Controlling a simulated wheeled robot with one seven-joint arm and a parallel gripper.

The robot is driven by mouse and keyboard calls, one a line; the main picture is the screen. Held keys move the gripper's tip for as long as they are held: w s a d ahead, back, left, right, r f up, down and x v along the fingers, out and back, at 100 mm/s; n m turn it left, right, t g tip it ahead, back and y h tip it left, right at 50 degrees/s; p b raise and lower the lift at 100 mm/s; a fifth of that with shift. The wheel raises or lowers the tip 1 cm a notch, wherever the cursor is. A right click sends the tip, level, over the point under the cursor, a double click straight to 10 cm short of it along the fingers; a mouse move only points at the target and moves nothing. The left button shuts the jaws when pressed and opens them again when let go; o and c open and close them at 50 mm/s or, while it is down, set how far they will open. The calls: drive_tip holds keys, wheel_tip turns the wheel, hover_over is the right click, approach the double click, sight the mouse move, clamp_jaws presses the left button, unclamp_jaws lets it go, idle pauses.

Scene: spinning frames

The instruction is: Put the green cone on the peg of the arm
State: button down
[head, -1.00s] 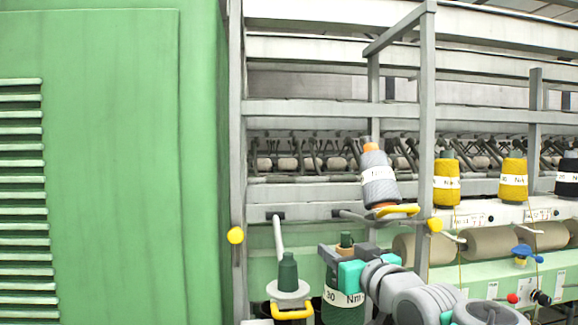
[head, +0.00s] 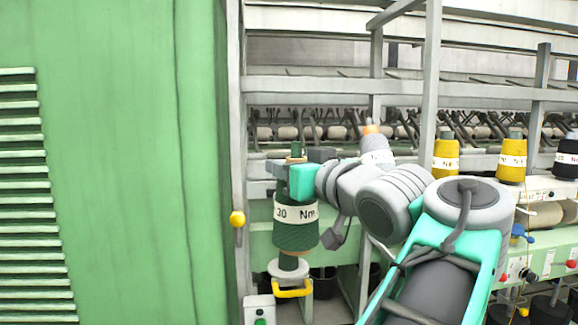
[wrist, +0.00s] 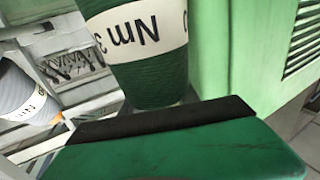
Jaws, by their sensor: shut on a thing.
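My gripper (head: 296,165) is shut on the top of the green cone (head: 296,232), which has a white "30 Nm" band. The cone hangs upright over the peg (head: 288,262) of the arm. I cannot tell whether the peg's tip is inside the cone. In the wrist view the green cone (wrist: 150,75) shows beyond a black-edged finger, with its band upside down; the peg is hidden there.
A grey cone (head: 376,157) with an orange tip stands to the right, partly behind my arm. Yellow cones (head: 446,152) and a black one (head: 567,160) stand farther right. A grey upright with a yellow knob (head: 237,219) and a green cabinet (head: 110,170) are at left.

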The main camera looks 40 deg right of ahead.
drive_tip(key=shift+w+d+p, duration=2.1)
drive_tip(key=shift+w+d, duration=1.05)
drive_tip(key=shift+w, duration=1.55)
wheel_tip(320, 180, down, 10)
drive_tip(key=b, duration=0.6)
drive_tip(key=shift+b, duration=0.35)
drive_tip(key=c, duration=0.8)
unclamp_jaws()
drive_tip(key=shift+c, duration=0.2)
drive_tip(key=shift+s, duration=0.1)
drive_tip(key=shift+f, duration=0.1)
